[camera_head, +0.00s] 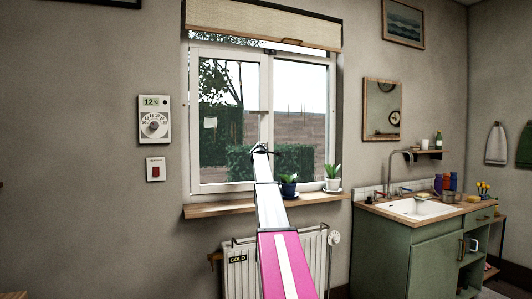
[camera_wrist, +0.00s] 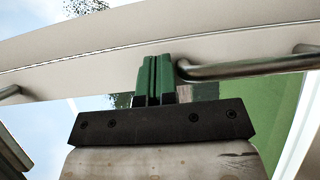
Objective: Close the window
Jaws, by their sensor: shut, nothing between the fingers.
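The window (camera_head: 194,120) has a white frame with two glass panes side by side, a hedge and brick wall showing outside. Whether a sash stands ajar I cannot tell. My gripper (camera_head: 262,150) is at the middle upright of the frame, low on the window. In the wrist view my gripper's green fingers (camera_wrist: 155,72) are shut together and empty, in front of a white frame member (camera_wrist: 110,50). A curved metal handle (camera_wrist: 240,68) on that member ends just right of the fingers; whether they touch it I cannot tell.
A wooden sill (camera_head: 225,208) holds two potted plants (camera_head: 333,178) right of my arm. A radiator (camera_head: 240,265) stands below. A rolled blind (camera_head: 260,22) hangs above. A green sink cabinet (camera_head: 405,260) is at right. The left wall carries a thermostat (camera_head: 154,120).

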